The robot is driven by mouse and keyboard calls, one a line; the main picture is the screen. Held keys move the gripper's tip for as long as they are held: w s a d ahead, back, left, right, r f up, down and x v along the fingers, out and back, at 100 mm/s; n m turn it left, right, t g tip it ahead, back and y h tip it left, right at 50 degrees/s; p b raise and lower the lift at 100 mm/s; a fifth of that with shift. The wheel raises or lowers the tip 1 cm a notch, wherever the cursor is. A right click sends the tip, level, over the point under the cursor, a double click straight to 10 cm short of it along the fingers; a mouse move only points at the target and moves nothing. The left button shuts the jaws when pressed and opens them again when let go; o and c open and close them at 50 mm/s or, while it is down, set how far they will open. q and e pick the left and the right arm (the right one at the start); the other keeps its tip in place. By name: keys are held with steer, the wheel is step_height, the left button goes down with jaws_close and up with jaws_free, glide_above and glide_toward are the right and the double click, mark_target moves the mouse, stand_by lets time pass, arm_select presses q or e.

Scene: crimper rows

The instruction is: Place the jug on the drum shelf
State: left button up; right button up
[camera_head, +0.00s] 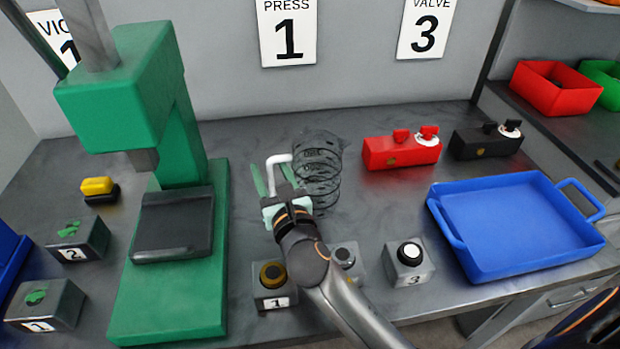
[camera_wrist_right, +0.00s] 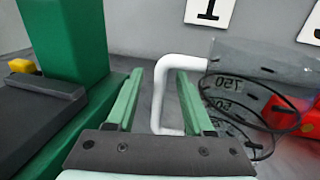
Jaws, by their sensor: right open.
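The jug (camera_head: 318,172) is clear, with dark rings and volume marks, and stands upright on the bench; its white handle (camera_head: 279,160) points left. In the right wrist view the jug (camera_wrist_right: 240,100) is at the right, partly cut off by my gripper, and its handle (camera_wrist_right: 158,95) shows between my fingers. My right gripper (camera_head: 272,178) is open at the handle, with one green finger on each side of it; I cannot tell whether either touches. The fingers also show in the wrist view (camera_wrist_right: 160,80). My left gripper is not in view. I cannot tell which surface is the drum shelf.
A green press (camera_head: 165,270) stands left of the jug. Red (camera_head: 400,152) and black (camera_head: 485,143) valve blocks and a blue tray (camera_head: 475,265) are to the right. Numbered button boxes (camera_head: 408,265) line the front. A side shelf (camera_head: 540,125) holds red and green bins.

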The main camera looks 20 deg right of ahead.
steer(key=shift+s, duration=0.1)
jaws_close()
stand_by(0.3)
stand_by(1.0)
